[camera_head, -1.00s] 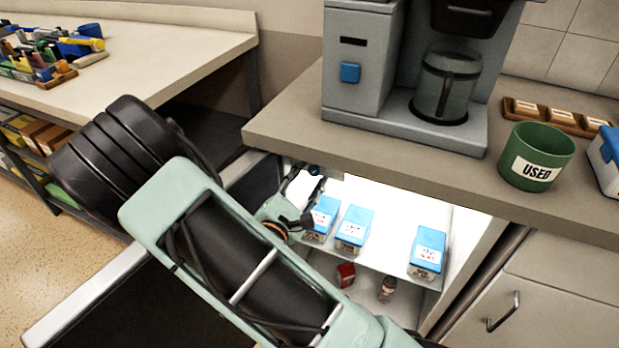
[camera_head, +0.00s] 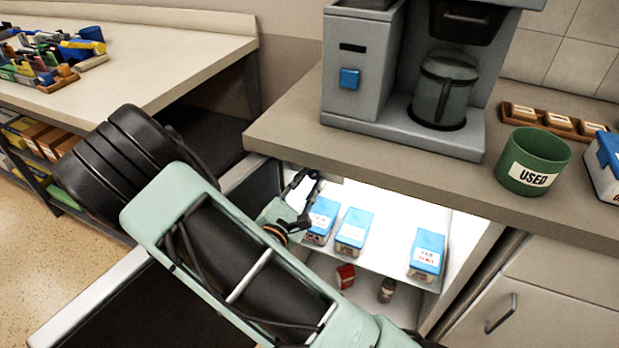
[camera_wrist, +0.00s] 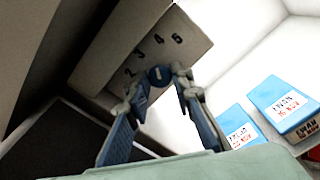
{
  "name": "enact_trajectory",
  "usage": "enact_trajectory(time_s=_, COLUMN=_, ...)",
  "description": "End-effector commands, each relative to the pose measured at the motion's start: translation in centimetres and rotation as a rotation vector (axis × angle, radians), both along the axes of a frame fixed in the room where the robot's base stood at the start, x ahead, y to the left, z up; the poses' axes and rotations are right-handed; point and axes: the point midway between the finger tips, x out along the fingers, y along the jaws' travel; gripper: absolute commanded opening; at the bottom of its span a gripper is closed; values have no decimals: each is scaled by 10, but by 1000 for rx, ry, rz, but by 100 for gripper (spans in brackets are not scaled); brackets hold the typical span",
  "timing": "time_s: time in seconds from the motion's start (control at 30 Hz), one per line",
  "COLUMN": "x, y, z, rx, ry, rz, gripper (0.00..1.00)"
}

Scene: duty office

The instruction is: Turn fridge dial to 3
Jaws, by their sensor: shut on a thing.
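The fridge dial (camera_wrist: 160,75) is a small blue round knob on a pale panel (camera_wrist: 175,22) inside the lit fridge. Black numerals, including 2, 3 and 4, arc around its upper side. A pale mark shows on its face, but its exact setting is hard to read. My gripper (camera_wrist: 161,80) has its two fingertips on either side of the knob and is shut on it. In the head view, my gripper (camera_head: 305,183) reaches under the counter edge into the open fridge; the dial is hidden there.
Blue-lidded boxes (camera_head: 353,231) stand on the fridge's upper shelf (camera_head: 388,257) right of my gripper, close in the wrist view (camera_wrist: 283,101). A red item (camera_head: 345,276) and a small bottle (camera_head: 387,289) sit below. The counter (camera_head: 283,125) overhangs the fridge.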

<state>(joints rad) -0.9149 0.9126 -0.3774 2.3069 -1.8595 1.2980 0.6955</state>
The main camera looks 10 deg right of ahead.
Motion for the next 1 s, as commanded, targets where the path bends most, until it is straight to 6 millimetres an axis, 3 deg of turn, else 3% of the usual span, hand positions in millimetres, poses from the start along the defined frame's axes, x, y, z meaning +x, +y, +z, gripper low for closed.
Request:
enact_trajectory(time_s=0.6, x=0, y=0, z=2, rx=-367, ry=268, rz=-1, gripper=0)
enact_trajectory(time_s=1.0, x=0, y=0, z=0, rx=-461, ry=336, rz=0, gripper=0)
